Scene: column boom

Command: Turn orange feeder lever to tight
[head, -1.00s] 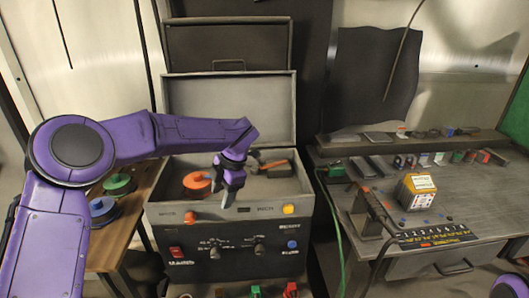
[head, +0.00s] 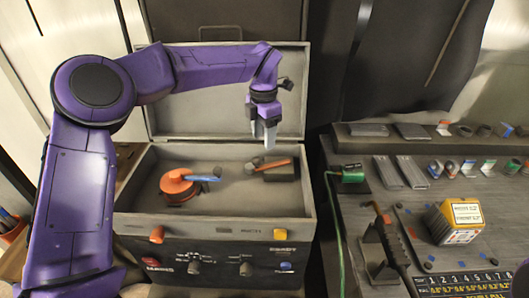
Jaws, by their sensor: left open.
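The orange lever (head: 276,163) lies over a dark block at the right inside an open grey machine case (head: 306,190). Its left end shows a dark metal part. My left gripper (head: 263,138) points down, open and empty, just above and behind the lever in the picture. Its grey fingers look apart from the lever, but the exact height gap is hard to tell. An orange round spool (head: 176,185) with a blue handle (head: 203,179) sits to the left in the same case. I cannot read any tight mark near the lever. My right gripper is out of view.
The raised lid (head: 190,100) stands behind my left gripper. A grey bench (head: 345,215) at right holds a yellow box (head: 456,220) and small parts.

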